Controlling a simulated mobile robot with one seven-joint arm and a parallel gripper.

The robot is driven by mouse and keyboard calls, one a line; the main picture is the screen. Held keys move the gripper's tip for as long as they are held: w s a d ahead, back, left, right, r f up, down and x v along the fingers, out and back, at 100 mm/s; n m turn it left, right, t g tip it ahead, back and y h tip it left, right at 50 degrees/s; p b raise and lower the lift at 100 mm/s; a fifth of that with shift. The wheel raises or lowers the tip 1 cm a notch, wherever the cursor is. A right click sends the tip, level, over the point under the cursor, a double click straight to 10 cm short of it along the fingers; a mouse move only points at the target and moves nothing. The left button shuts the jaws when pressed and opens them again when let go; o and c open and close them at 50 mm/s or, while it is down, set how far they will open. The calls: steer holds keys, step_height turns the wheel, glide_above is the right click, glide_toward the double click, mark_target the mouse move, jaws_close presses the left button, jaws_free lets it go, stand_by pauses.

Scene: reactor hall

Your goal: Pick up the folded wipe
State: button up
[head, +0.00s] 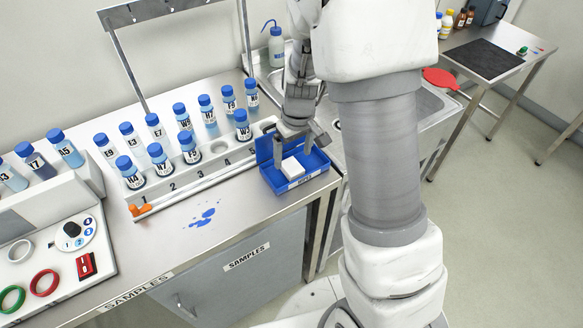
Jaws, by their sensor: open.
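The folded wipe (291,169) is a small white block lying in a blue open-topped box (311,181) at the right end of the bench. My gripper (292,152) points down over the box. Its fingers are apart, one at each side of the wipe's upper area, and nothing is seen held between them. I cannot tell how far the fingertips are above the wipe.
A white rack (205,170) of labelled, blue-capped bottles stands left of the box. Blue liquid (203,217) is spilled on the bench (240,208). A control panel (50,245) is at far left. A sink with a wash bottle (276,47) lies behind.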

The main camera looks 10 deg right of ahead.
mark_target(291, 166)
steer(key=shift+w+f, duration=0.2)
steer(key=shift+f, duration=0.65)
steer(key=shift+w+f, duration=0.2)
steer(key=shift+f, duration=0.7)
steer(key=shift+w+f, duration=0.2)
steer(key=shift+f, duration=0.65)
steer(key=c, duration=1.4)
steer(key=shift+r, duration=0.15)
step_height(291, 166, up, 4)
steer(key=s+d+r, duration=0.5)
steer(key=d+r, duration=0.1)
steer(key=d, duration=0.4)
steer(key=shift+s+d+r+b, duration=0.15)
steer(key=shift+d+r+b, duration=0.1)
steer(key=shift+r+b, duration=0.2)
steer(key=shift+f, duration=0.1)
